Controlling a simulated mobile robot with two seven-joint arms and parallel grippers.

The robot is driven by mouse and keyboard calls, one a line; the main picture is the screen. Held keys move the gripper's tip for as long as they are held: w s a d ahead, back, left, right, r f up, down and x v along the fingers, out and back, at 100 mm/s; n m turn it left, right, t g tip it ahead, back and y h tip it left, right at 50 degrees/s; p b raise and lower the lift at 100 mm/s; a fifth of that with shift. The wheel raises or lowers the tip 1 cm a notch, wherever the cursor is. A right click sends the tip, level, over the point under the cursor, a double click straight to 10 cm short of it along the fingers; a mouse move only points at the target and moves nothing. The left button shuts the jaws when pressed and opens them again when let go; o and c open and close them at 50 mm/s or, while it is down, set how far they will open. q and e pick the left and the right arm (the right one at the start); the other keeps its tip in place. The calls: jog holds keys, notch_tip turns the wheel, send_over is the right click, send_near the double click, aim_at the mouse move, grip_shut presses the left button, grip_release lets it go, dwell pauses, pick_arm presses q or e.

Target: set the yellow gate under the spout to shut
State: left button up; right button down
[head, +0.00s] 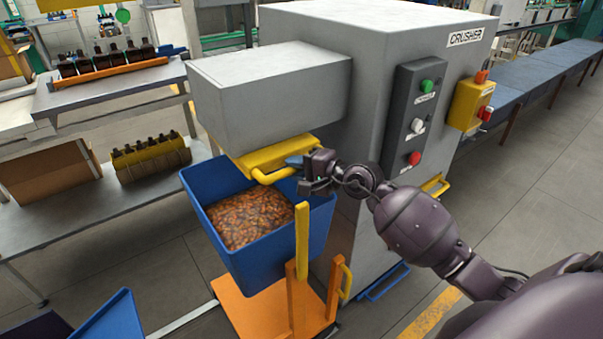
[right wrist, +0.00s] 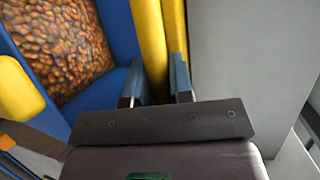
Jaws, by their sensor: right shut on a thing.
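The yellow gate (head: 277,156) is a flat plate with a looped handle, under the grey spout box (head: 270,85). It sticks out a little past the spout's lower edge. My right gripper (head: 297,161) is at the right end of the gate's handle. In the right wrist view, its two blue fingers (right wrist: 158,78) are on either side of a yellow bar of the gate (right wrist: 151,48), and it is shut on it. The spout's opening is hidden from above. My left gripper is not in view.
A blue bin (head: 262,262) with amber pieces (head: 245,218) stands below the spout on an orange cart (head: 240,305). A yellow post (head: 302,240) rises near my right gripper. The grey crusher cabinet (head: 370,120) stands close behind, with a button panel (head: 415,115).

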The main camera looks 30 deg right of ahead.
jog(key=shift+w+r, duration=0.1)
jog(key=c, duration=1.4)
grip_release()
jog(key=shift+c, duration=0.2)
jog(key=o, duration=0.4)
jog(key=shift+w, duration=0.2)
jog(key=shift+s, duration=0.1)
jog(key=shift+b+v, duration=0.35)
jog(key=shift+v, duration=5.1)
